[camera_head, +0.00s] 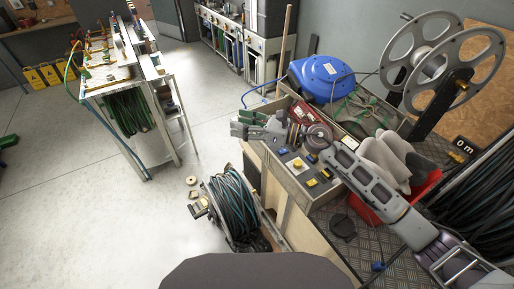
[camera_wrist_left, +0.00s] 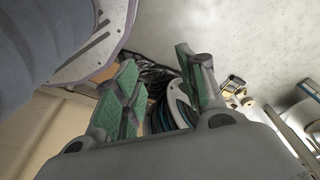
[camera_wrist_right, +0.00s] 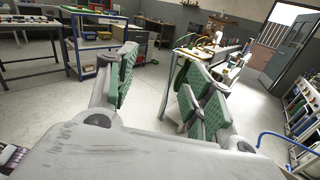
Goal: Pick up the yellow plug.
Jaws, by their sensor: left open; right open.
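Two small yellow pieces, one farther back (camera_head: 297,164) and one nearer (camera_head: 311,183), sit among small blue pieces in the grey front compartment of the bench tray (camera_head: 291,186). They are too small to tell which is the yellow plug. My right gripper (camera_head: 238,123) is open and empty, left of and beyond that compartment, pointing left. Its green-padded fingers also show apart in the right wrist view (camera_wrist_right: 160,65). My left gripper (camera_wrist_left: 157,62) is open and empty in the left wrist view, with a hose reel beyond its fingers. It is not visible in the head view.
A reel of dark hose (camera_head: 237,208) stands on the floor left of the bench. Open floor lies farther left, before a white worktable (camera_head: 112,83).

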